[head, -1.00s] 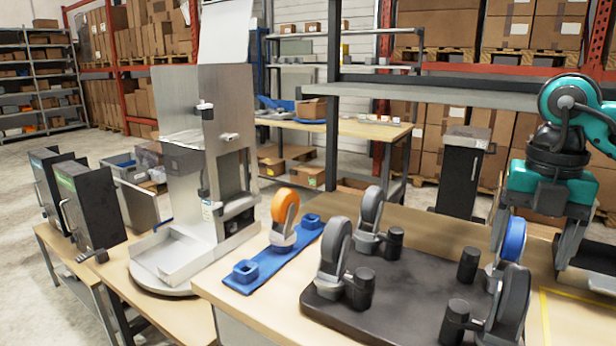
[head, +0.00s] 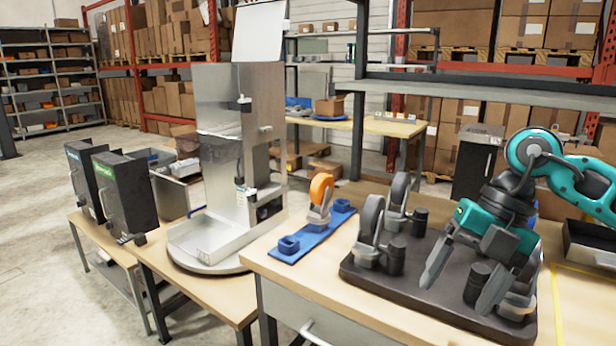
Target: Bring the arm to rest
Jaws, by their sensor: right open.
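My right gripper (head: 462,278) comes in from the right on a teal and dark grey arm. Its two grey fingers are spread apart with nothing between them. They point down over the right part of the dark base plate (head: 395,296), in front of the wheels there. I cannot tell whether the fingertips touch anything. My left gripper is not in view.
Grey caster wheels (head: 371,220) and dark posts stand on the plate. An orange caster (head: 320,190) stands on a blue holder (head: 292,246) to the left. A metal dispenser (head: 220,130) and two dark boxes (head: 125,190) stand farther left. Bare tabletop shows at the front left.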

